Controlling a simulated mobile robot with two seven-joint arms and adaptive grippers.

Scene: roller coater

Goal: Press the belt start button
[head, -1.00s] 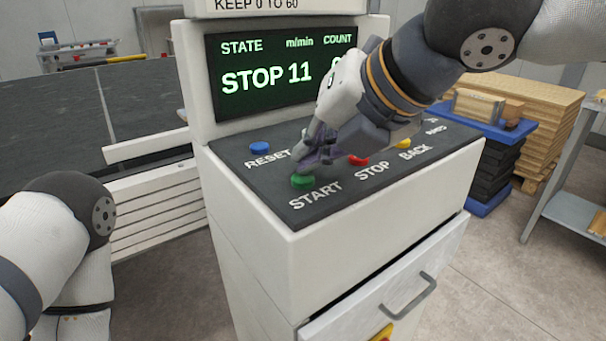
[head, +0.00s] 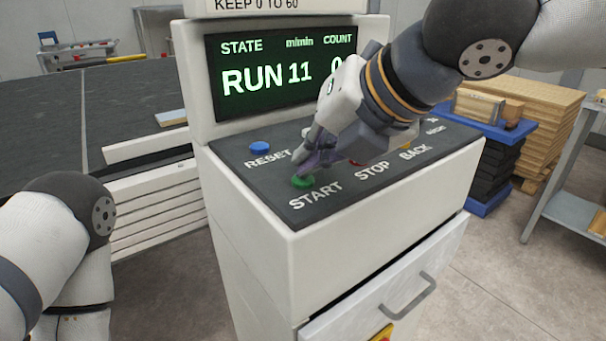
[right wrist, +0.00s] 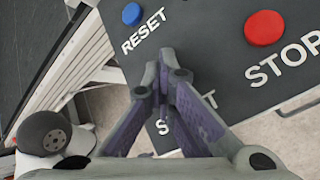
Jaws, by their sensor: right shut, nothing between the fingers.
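The green START button (head: 303,182) is on the dark panel (head: 262,178) of a white console. My right gripper (head: 308,172) is shut and empty, with its fingertips down at the START button, seemingly touching it. In the right wrist view the closed fingertips (right wrist: 160,90) hide the button and part of its START label. The display (head: 283,72) above reads STATE RUN, 11 m/min; the count is partly covered by my right arm. My left gripper is out of view; only my left arm shows at lower left.
A blue RESET button (head: 260,148) lies behind START, and a red STOP button (right wrist: 265,28) lies to its right. The belt (head: 120,110) runs left of the console, with a board (head: 171,117) on it. Stacked boards (head: 535,115) stand at right.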

